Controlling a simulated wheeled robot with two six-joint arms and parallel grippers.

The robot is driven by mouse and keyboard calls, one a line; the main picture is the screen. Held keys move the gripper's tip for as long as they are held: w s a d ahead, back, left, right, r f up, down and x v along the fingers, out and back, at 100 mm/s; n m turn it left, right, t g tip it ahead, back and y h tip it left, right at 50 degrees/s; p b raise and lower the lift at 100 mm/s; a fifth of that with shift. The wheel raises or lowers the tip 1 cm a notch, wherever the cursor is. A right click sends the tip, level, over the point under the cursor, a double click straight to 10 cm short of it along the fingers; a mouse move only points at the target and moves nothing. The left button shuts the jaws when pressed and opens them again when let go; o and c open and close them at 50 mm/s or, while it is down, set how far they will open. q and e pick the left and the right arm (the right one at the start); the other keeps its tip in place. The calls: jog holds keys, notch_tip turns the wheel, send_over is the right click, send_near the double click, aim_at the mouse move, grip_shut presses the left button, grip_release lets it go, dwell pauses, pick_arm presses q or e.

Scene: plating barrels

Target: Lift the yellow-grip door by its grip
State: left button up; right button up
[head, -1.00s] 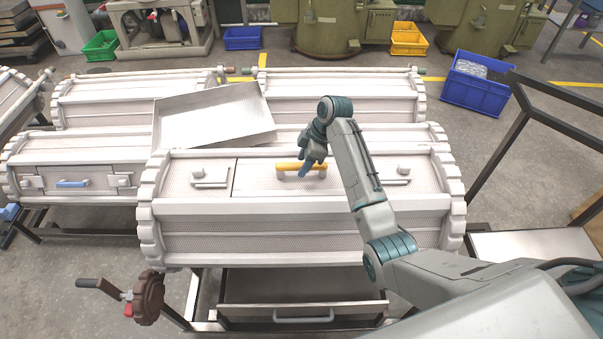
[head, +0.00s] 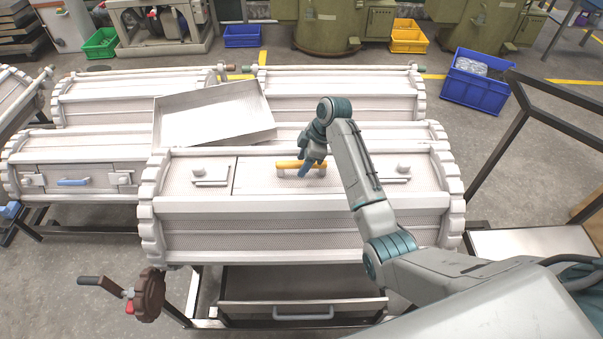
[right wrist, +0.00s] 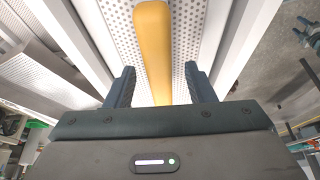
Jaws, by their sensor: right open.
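The yellow grip (head: 288,165) is a short bar on the perforated door (head: 258,178) in the top of the front white barrel (head: 300,235). The door lies flat in the barrel, between two latches. My right gripper (head: 304,170) is at the grip, pointing down at its right part. In the right wrist view the yellow grip (right wrist: 153,45) runs between the two dark fingers of the open gripper (right wrist: 156,85), with a gap on each side. I cannot tell how deep the grip sits between the fingers. My left gripper is not in view.
A left latch (head: 210,178) and a right latch (head: 397,175) sit beside the door. An open metal tray (head: 215,115) rests tilted on the barrels behind. A blue-grip barrel (head: 75,182) stands at the left. A brown handwheel (head: 149,295) is at the front left.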

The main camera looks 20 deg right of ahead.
grip_shut()
